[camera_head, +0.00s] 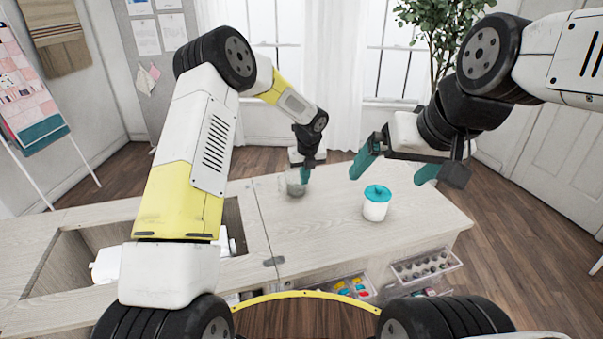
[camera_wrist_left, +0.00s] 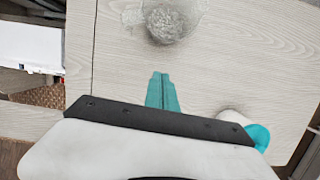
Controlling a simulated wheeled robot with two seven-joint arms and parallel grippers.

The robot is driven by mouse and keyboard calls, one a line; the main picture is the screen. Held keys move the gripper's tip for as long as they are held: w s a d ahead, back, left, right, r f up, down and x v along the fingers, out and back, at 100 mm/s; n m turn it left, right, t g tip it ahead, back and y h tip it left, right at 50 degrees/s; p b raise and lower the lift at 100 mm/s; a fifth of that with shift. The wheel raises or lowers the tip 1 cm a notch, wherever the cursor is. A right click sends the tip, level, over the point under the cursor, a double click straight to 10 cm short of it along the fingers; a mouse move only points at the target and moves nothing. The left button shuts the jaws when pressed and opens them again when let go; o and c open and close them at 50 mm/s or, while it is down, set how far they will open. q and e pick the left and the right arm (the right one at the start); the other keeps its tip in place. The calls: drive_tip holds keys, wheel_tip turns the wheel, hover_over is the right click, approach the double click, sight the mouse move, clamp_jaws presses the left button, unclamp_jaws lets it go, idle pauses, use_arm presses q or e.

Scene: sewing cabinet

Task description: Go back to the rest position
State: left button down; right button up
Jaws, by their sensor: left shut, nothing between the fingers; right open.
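My left gripper (camera_head: 304,174) is above the wooden cabinet top, beside a clear glass jar (camera_head: 294,186). In the left wrist view its teal fingers (camera_wrist_left: 161,92) are together with nothing between them, and the glass jar (camera_wrist_left: 172,22) stands beyond the fingertips, apart from them in that picture. My right gripper (camera_head: 396,166) is open and empty, raised above the right part of the cabinet top. Its teal fingers are spread wide. A white canister with a teal lid (camera_head: 376,204) stands upright on the top below it; it also shows in the left wrist view (camera_wrist_left: 236,118).
The cabinet top (camera_head: 330,235) is mostly clear around the jar and canister. An open recess (camera_head: 75,262) with a white machine lies at the left. Open drawers with spools (camera_head: 425,265) and colourful items (camera_head: 352,287) stick out at the front. A plant (camera_head: 445,30) stands behind.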

use_arm(q)
drive_tip(key=s+a+r+n+t, duration=0.1)
drive_tip(key=s+a+r+n, duration=0.4)
drive_tip(key=s+r+n, duration=0.6)
drive_tip(key=s+a+r+n, duration=0.5)
drive_tip(key=s+r, duration=0.2)
drive_tip(key=r, duration=0.7)
drive_tip(key=s+a+r+n+t+h, duration=0.1)
drive_tip(key=s+a+n, duration=0.1)
drive_tip(key=s+n, duration=0.6)
drive_tip(key=s+a+r+n+t+h, duration=0.1)
drive_tip(key=s+n+h, duration=0.1)
drive_tip(key=s+n, duration=0.6)
drive_tip(key=s, duration=0.4)
drive_tip(key=shift+a+r, duration=0.3)
drive_tip(key=shift+a, duration=0.1)
drive_tip(key=shift+w, duration=0.1)
